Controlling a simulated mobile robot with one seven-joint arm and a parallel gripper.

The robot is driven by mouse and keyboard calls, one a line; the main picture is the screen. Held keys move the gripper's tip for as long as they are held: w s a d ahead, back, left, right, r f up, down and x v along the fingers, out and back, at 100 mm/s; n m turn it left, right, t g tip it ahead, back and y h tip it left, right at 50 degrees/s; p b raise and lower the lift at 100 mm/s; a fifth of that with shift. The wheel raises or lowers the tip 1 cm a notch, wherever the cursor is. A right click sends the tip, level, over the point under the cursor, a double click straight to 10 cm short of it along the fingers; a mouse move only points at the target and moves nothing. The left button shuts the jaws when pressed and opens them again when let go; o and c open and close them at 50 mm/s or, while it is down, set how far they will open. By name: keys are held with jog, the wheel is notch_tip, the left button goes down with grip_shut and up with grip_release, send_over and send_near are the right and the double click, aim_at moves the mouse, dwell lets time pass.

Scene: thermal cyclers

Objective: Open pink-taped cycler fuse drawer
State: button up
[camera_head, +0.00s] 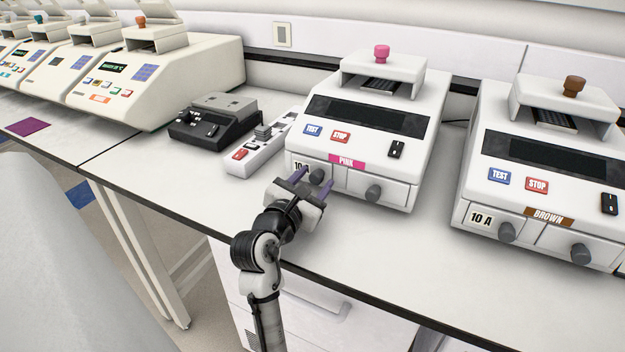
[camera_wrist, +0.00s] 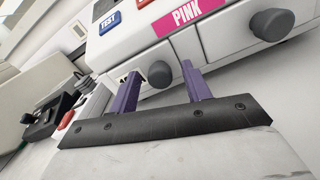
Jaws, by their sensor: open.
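The pink-taped cycler (camera_head: 375,125) is a white unit with a pink knob on top, TEST and STOP buttons and a pink label (camera_head: 347,161) on its front. Its front has two drawers with round grey knobs. The left drawer's knob (camera_head: 317,174) has a "10" label beside it, partly hidden by my gripper; the right knob (camera_head: 374,193) is clear. My gripper (camera_head: 310,181) is open, its purple fingers pointing at the left drawer. In the wrist view, the left knob (camera_wrist: 159,74) shows between and beyond the two fingertips (camera_wrist: 160,75). Contact cannot be told. Both drawers look closed.
A brown-labelled cycler (camera_head: 545,165) stands to the right. A power strip (camera_head: 265,145) with a red switch and a black device (camera_head: 214,122) stand to the left. Bare bench (camera_head: 390,250) lies in front of the pink-taped cycler.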

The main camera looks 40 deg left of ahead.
jog(key=shift+w, duration=0.1)
grip_shut()
jog(key=shift+s+r+p, duration=0.1)
jog(key=shift+s+p, duration=0.15)
jog(key=shift+p, duration=0.1)
jog(key=p+v, duration=0.5)
jog(key=v, duration=0.5)
jog(key=shift+d, duration=0.1)
jog(key=shift+s+d, duration=0.1)
jog(key=shift+s, duration=0.3)
grip_release()
jog(key=shift+w, duration=0.1)
